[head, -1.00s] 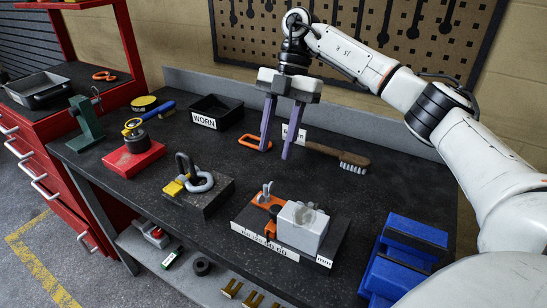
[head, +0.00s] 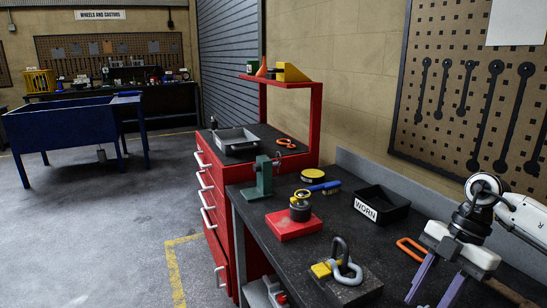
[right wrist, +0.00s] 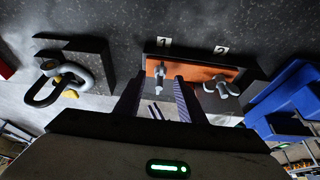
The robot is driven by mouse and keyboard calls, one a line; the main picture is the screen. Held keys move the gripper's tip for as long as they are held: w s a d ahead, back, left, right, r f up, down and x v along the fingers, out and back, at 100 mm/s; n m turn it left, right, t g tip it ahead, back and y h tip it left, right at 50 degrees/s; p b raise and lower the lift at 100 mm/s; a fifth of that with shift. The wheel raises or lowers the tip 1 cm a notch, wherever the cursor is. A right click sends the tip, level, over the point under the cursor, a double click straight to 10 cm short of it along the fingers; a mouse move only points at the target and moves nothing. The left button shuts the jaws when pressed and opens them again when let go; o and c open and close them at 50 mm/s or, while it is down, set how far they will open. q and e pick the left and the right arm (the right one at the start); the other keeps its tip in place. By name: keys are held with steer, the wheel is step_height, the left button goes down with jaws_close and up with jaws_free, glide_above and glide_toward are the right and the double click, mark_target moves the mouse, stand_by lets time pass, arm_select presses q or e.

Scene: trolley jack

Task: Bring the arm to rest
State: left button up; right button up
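My right gripper (head: 430,292) is at the lower right of the head view, its two purple fingers apart and the tips near or past the bottom edge. In the right wrist view my right gripper (right wrist: 155,90) is also open, with no object visibly held. Beyond the fingers there lies an orange plate (right wrist: 195,73) with a pin (right wrist: 158,76) and a wing-shaped piece (right wrist: 222,87), near labels 1 and 2. A shackle (head: 343,262) sits on a dark block left of my gripper; it also shows in the right wrist view (right wrist: 55,82). My left gripper is not in view.
The dark bench holds a red block (head: 294,226), a green stand (head: 263,178), a black WORN bin (head: 382,206) and an orange ring (head: 411,249) by my right gripper. A red cabinet (head: 226,215) adjoins it. Floor at left is open, up to a blue table (head: 70,125).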

steer(key=shift+x, duration=0.9)
steer(key=shift+r, duration=0.15)
